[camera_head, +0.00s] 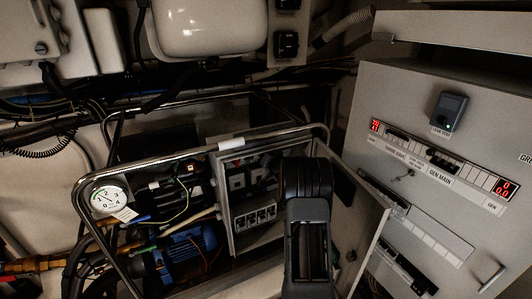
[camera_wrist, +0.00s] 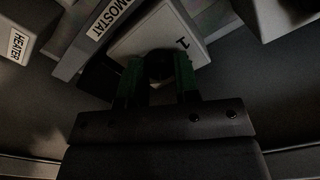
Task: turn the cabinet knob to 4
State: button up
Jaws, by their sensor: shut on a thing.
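In the wrist view my gripper (camera_wrist: 157,76) has its two green fingers on either side of a dark round knob (camera_wrist: 158,61) and is shut on it. The knob sits on a light plate (camera_wrist: 196,28) that shows a "1" to the right of the knob. The other dial numbers and the knob's pointer cannot be made out. A label ending in "MOSTAT" (camera_wrist: 107,20) is beside the plate. In the head view my dark arm reaches into the open grey cabinet (camera_head: 229,215) and hides the gripper and knob.
A "HEATER" label (camera_wrist: 17,45) is at the wrist view's left. In the head view, a metal tube frame (camera_head: 85,185) surrounds the cabinet. A round gauge (camera_head: 108,198) and blue motor (camera_head: 187,250) are left of it. A panel marked "GEN MAIN" (camera_head: 440,174) stands at the right.

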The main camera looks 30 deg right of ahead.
jog(key=shift+m, duration=0.7)
jog(key=o, duration=0.9)
jog(key=s, duration=0.4)
jog(key=s+a+b, duration=0.1)
jog(key=s, duration=0.4)
jog(key=s+b, duration=0.1)
jog(key=s, duration=0.3)
jog(key=shift+s+a, duration=0.4)
